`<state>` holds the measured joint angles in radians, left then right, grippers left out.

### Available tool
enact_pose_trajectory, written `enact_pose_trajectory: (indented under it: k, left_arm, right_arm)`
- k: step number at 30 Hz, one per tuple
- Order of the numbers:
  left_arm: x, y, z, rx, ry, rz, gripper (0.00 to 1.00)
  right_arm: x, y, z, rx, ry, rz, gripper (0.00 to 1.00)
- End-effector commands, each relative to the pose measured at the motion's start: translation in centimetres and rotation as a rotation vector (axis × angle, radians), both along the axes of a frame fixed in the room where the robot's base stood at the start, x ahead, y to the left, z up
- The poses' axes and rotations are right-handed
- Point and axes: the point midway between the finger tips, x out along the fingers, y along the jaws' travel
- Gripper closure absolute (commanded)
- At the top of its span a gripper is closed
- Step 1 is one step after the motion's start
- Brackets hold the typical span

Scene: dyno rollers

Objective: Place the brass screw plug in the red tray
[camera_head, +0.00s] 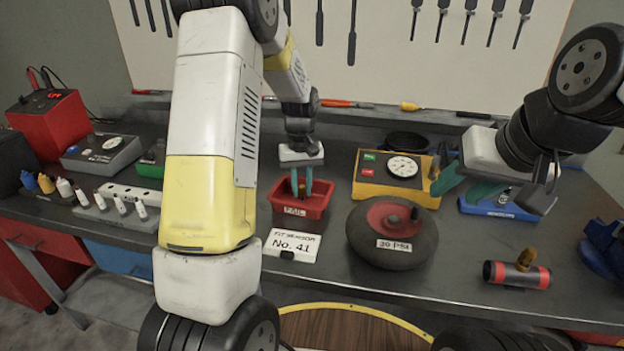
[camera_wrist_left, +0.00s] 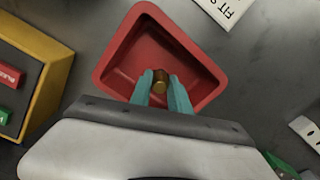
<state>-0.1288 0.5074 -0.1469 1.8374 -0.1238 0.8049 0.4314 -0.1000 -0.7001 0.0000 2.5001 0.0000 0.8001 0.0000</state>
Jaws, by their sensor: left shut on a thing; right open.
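The red tray (camera_head: 318,207) stands on the bench with a label on its front; it also shows in the left wrist view (camera_wrist_left: 205,72). My left gripper (camera_head: 302,190) points down over the tray, its teal fingertips at the level of the tray's opening. In the left wrist view, it is shut on the brass screw plug (camera_wrist_left: 160,78), which shows between the fingertips against the tray's inside. I cannot tell whether the plug touches the tray floor. In the head view I cannot make out the plug. My right gripper (camera_head: 468,184) is open and empty at the right, above the bench.
A yellow gauge box (camera_head: 378,188) stands right of the tray. In front are a white sign (camera_head: 291,245) and a black and red wheel (camera_head: 392,235). A red-banded cylinder with a brass fitting (camera_head: 516,275) lies at the right. Small bottles (camera_head: 100,202) stand at the left.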

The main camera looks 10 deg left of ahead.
Motion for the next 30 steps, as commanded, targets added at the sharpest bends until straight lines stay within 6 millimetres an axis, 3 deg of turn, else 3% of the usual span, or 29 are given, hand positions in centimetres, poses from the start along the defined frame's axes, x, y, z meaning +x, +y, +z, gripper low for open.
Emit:
enact_pose_trajectory:
  k: [11, 12, 15, 25, 30]
  left_arm:
    - [0.0, 0.0, -0.9, 0.000, 0.000, 0.000, 1.00]
    - [0.0, 0.0, -1.0, 0.000, 0.000, 0.000, 0.76]
    - [0.0, 0.0, -0.9, 0.000, 0.000, 0.000, 0.56]
    - [0.0, 0.0, -0.8, -0.001, -0.001, 0.000, 0.56]
    - [0.1, 0.0, 1.0, -0.001, -0.004, 0.000, 0.56]
  right_arm:
    - [0.0, 0.0, 0.0, 0.000, 0.000, 0.000, 0.54]
    - [0.0, 0.0, 0.0, 0.000, 0.000, 0.000, 0.54]
    - [0.0, 0.0, 0.0, 0.000, 0.000, 0.000, 0.54]
    - [0.0, 0.0, 0.0, 0.000, 0.000, 0.000, 0.54]
    - [0.0, 0.0, 0.0, 0.000, 0.000, 0.000, 0.54]
